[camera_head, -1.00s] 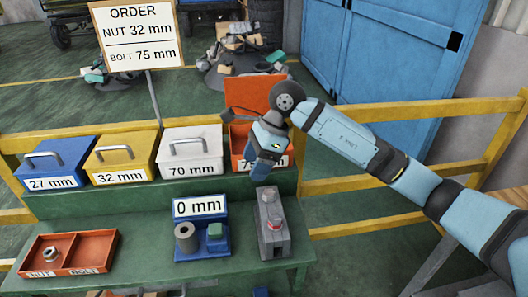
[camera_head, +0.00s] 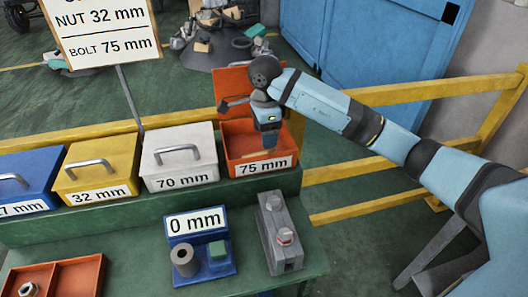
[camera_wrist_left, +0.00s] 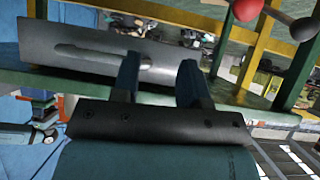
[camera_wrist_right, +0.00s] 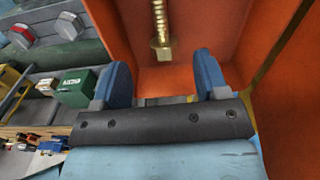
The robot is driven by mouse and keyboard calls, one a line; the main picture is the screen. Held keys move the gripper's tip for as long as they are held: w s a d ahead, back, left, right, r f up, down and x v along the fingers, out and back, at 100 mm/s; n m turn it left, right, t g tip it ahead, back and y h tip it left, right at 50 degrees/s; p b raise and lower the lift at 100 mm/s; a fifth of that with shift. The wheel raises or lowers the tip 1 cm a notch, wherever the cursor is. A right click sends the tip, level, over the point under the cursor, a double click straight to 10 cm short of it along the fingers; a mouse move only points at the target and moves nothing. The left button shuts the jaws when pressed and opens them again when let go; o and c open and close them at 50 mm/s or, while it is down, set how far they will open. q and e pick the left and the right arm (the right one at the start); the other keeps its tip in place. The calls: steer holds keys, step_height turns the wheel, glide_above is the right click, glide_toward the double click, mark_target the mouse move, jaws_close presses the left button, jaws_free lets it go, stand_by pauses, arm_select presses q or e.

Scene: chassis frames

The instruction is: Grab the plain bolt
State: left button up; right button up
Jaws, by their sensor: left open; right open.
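The orange 75 mm box (camera_head: 233,148) stands open at the right end of the shelf, its lid raised behind it. My right gripper (camera_head: 269,140) points down into this box and is open with nothing between its fingers. In the right wrist view, a brass-coloured bolt (camera_wrist_right: 159,35) with a threaded shank and hex head lies in the box. It is ahead of the gap between the right fingertips (camera_wrist_right: 162,80), apart from them. I cannot tell whether other bolts lie under the gripper. My left gripper (camera_wrist_left: 158,75) is open and empty near a grey metal plate.
Closed 70 mm (camera_head: 180,161), 32 mm (camera_head: 98,173) and 27 mm (camera_head: 22,182) boxes stand to the left. The lower bench holds a blue 0 mm gauge (camera_head: 212,268), a grey block (camera_head: 276,225) and an orange tray (camera_head: 92,270) with a nut (camera_head: 28,289).

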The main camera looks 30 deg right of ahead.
steer(key=shift+w+f, duration=0.1)
steer(key=shift+f, duration=0.65)
step_height(320, 180, down, 5)
steer(key=shift+f, duration=0.2)
steer(key=c, duration=1.1)
steer(key=shift+r, duration=0.2)
